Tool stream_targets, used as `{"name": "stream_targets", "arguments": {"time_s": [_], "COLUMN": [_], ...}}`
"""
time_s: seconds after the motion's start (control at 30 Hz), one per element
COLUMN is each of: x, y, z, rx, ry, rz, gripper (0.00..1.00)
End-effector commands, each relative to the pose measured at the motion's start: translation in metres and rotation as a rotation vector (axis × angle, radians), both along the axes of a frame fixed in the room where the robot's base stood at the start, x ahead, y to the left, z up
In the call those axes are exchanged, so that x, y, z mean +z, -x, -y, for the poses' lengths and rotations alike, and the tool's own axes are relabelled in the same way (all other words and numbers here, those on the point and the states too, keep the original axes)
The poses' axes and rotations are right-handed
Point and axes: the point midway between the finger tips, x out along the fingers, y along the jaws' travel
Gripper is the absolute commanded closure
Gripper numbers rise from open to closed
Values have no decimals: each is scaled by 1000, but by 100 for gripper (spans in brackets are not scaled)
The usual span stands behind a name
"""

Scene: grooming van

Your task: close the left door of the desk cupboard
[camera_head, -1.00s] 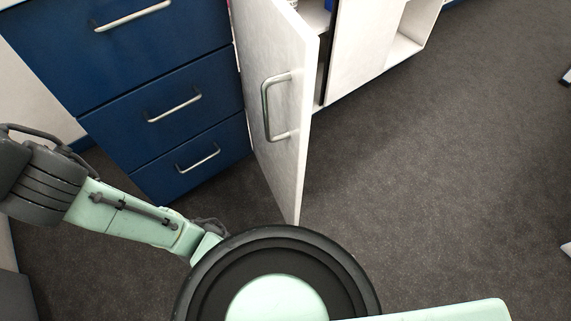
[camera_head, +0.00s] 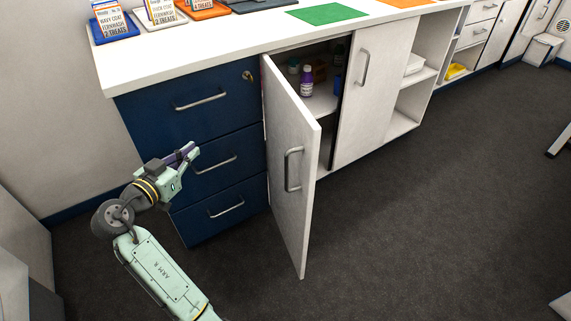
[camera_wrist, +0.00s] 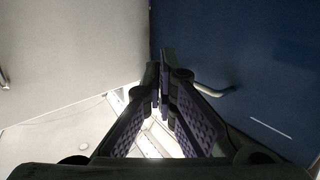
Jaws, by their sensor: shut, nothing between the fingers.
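The left door (camera_head: 289,167) of the desk cupboard stands wide open in the head view, swung out toward me. It is white with a metal bar handle (camera_head: 293,169) on its outer face. The open cupboard interior (camera_head: 322,101) shows to the right of it. My gripper (camera_head: 192,151) is shut and empty, in front of the blue drawers, left of the door and apart from it. In the wrist view my gripper's fingers (camera_wrist: 163,88) are together with nothing between them.
Blue drawers (camera_head: 190,130) with bar handles stand left of the door, close to my gripper. The cupboard's right door (camera_head: 374,95) is shut. Trays with cards line the desk top (camera_head: 240,35).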

Motion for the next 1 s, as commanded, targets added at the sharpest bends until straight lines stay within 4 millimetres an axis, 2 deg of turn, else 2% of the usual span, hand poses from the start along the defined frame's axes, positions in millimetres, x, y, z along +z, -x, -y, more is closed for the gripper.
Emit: {"name": "stream_targets", "arguments": {"time_s": [0.03,0.1,0.2,0.3,0.4,0.57,1.0], "x": [-5,-17,-24,-28,-29,-28,-26], "y": [11,33,67,91,101,97,63], "z": [31,71,107,125,133,149,231], "rx": [-163,-383,-618,-755,-813,-825,-821], "ry": [28,52,78,92,96,98,96], "rz": [-27,-23,27,78,105,109,106], "gripper": [100,100,100,100,100,100,100]}}
